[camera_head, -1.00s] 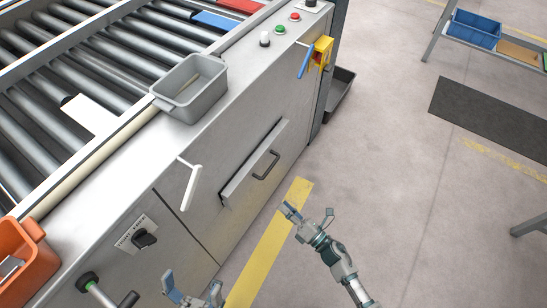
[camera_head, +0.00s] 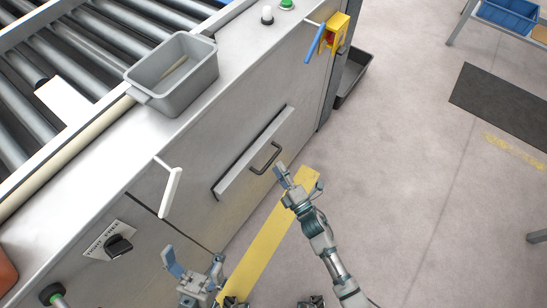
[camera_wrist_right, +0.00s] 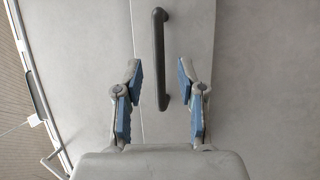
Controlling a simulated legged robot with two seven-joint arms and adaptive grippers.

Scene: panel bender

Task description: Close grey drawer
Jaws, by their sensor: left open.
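The grey drawer (camera_head: 238,177) is in the side of the machine, its front standing slightly out from the panel. Its dark bar handle (camera_head: 266,158) shows in the head view and, upright, in the right wrist view (camera_wrist_right: 160,60). My right gripper (camera_head: 294,176) is just to the right of the handle in the head view. In the right wrist view its blue-padded fingers (camera_wrist_right: 159,80) are apart, one on each side of the handle; I cannot tell whether they touch it. My left gripper (camera_head: 190,268) is open and empty, low beside the machine.
A grey bin (camera_head: 175,78) sits on the machine's top edge by the rollers. A white lever (camera_head: 171,190) and a black knob (camera_head: 118,245) stick out left of the drawer. A yellow box with a blue handle (camera_head: 322,40) is at the corner.

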